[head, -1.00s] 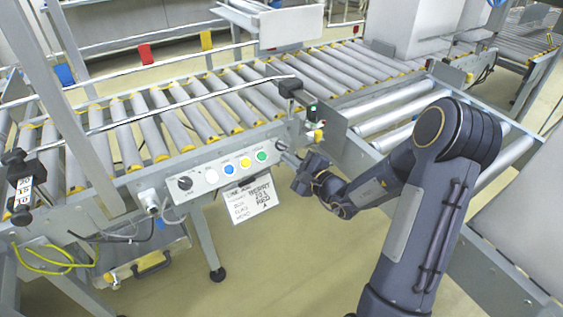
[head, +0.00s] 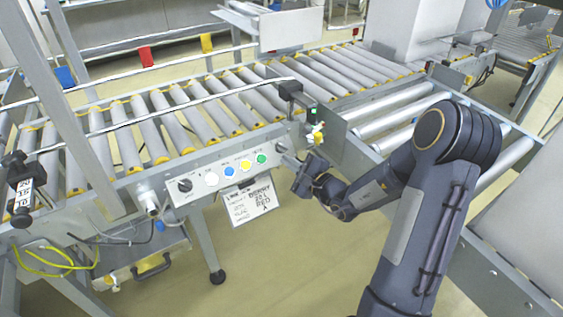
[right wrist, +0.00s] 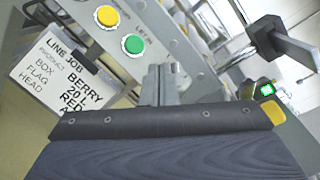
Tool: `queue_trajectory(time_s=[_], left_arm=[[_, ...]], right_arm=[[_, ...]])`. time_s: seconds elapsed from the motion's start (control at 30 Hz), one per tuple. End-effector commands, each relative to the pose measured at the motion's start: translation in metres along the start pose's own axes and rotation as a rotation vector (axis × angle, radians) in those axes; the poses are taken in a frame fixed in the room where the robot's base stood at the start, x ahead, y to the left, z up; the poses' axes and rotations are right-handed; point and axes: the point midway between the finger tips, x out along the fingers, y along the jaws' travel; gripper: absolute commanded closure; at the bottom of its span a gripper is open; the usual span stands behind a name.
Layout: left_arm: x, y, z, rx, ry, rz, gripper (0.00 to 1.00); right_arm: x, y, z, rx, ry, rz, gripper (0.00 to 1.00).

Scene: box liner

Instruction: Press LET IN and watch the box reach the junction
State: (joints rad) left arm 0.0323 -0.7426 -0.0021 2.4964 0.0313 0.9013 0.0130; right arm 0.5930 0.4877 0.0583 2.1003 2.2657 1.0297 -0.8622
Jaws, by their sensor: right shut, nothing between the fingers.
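A grey control panel on the conveyor's side carries a black knob (head: 185,185), a white button (head: 211,179), a blue button (head: 229,171), a yellow button (head: 246,165) and a green button (head: 262,159). My right gripper (head: 284,150) is shut and empty, just right of the green button. In the right wrist view its fingertips (right wrist: 160,84) are right of and below the green button (right wrist: 132,44), apart from it. No box is visible on the rollers. My left gripper is not in view.
A roller conveyor (head: 170,125) runs behind the panel and meets crosswise rollers (head: 400,108) at right. A sensor post with a green light (head: 313,111) stands near the gripper. A line job card (head: 250,202) reading BERRY, 20 L, RED hangs below the panel.

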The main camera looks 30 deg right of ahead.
Motion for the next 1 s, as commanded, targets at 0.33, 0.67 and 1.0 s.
queue_trajectory(time_s=[0.33, 0.67, 1.0], left_arm=[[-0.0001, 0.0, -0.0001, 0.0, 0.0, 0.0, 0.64], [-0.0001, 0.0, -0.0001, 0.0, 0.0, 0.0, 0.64], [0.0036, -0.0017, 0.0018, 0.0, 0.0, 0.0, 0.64]], right_arm=[[0.0001, 0.0001, 0.0002, 0.0, 0.0, 0.0, 1.0], [0.0001, 0.0001, 0.0001, 0.0, 0.0, 0.0, 1.0], [0.0063, 0.0034, 0.0022, 0.0, -0.002, 0.0, 1.0]])
